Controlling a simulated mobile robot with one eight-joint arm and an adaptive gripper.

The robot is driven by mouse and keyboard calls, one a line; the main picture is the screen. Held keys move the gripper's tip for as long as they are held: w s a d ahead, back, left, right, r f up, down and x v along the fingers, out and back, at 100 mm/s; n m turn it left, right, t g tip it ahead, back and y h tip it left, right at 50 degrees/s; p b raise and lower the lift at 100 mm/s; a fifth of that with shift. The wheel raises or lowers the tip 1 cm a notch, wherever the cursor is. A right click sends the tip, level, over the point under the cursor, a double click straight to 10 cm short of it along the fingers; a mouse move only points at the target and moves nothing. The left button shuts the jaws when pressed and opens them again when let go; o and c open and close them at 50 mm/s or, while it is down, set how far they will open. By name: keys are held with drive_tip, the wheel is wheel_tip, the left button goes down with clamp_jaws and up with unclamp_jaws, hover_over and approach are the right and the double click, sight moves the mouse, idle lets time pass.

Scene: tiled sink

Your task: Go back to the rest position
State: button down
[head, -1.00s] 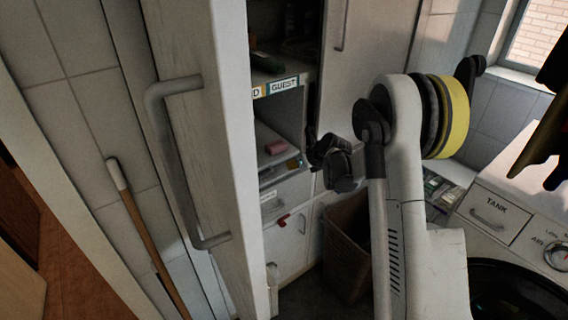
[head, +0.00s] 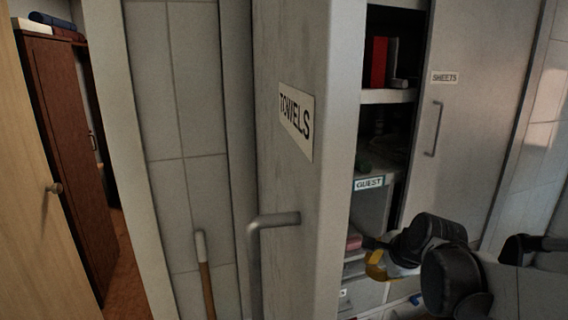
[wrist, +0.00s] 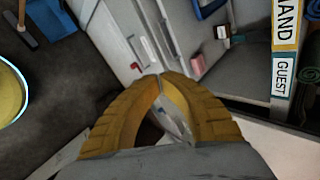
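My gripper (wrist: 160,80) shows in the wrist view as two curved yellow fingers whose tips meet. Nothing is clearly held; a pale shape shows through the gap behind the tips, and I cannot tell what it is. In the head view my gripper (head: 376,266) is partly seen at the lower right, a yellow finger in front of the cabinet's lower shelves, with my dark arm joints beside it. The rest of the arm is cut off or hidden there.
The open cabinet door marked TOWELS (head: 297,120) stands left of the arm. The shelf marked GUEST (head: 368,183) and the closed door marked SHEETS (head: 445,77) are behind it. A wooden-handled pole (head: 206,285) leans by the tiled wall. A pink block (wrist: 204,65) lies on a shelf.

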drive_tip(key=s+a+n+h, duration=0.1)
drive_tip(key=s+a+n, duration=0.1)
drive_tip(key=s+n, duration=1.5)
drive_tip(key=s, duration=0.4)
drive_tip(key=shift+s+a+g+h, duration=0.3)
drive_tip(key=shift+s+a+h, duration=0.05)
drive_tip(key=shift+s+h, duration=0.05)
